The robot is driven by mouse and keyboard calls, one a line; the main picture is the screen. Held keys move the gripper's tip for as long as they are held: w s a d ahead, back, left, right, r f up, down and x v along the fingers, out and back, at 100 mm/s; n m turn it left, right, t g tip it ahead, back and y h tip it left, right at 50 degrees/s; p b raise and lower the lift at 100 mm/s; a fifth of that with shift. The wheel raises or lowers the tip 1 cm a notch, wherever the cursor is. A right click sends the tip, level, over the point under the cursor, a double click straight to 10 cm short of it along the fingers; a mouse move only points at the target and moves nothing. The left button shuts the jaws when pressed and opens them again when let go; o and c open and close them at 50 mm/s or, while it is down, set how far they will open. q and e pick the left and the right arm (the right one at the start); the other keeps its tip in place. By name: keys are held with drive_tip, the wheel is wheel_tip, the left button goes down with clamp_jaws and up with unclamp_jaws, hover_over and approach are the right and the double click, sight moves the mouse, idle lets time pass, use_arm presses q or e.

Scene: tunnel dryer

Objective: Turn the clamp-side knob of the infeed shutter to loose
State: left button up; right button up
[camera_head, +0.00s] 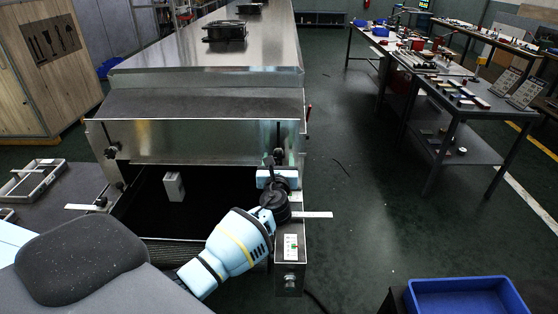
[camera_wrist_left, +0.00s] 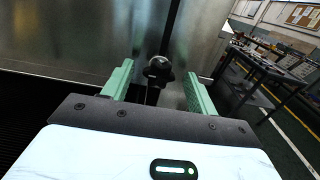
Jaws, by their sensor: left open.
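The infeed shutter (camera_head: 200,140) is a shiny metal panel across the front of the long dryer. A dark knob (camera_head: 279,154) sits at its right edge, and another dark knob (camera_head: 111,152) is at its left edge. My left gripper (camera_head: 278,170) is just in front of the right-hand knob. In the left wrist view the black round knob (camera_wrist_left: 158,69) shows between the two open green fingers, with a gap on each side. No writing tells which knob is the clamp-side one. The knob's lower part is partly hidden. My right gripper is not in view.
A small light block (camera_head: 174,187) stands in the dark infeed opening below the shutter. A control box (camera_head: 290,250) stands below my left wrist. A blue tray (camera_head: 467,297) is at the lower right. The floor to the right is mostly clear up to the workbenches (camera_head: 465,115).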

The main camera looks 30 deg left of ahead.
use_arm(q)
drive_tip(key=shift+w+a, duration=0.1)
drive_tip(key=shift+c, duration=0.5)
drive_tip(key=c, duration=0.9)
drive_tip(key=shift+o, duration=0.2)
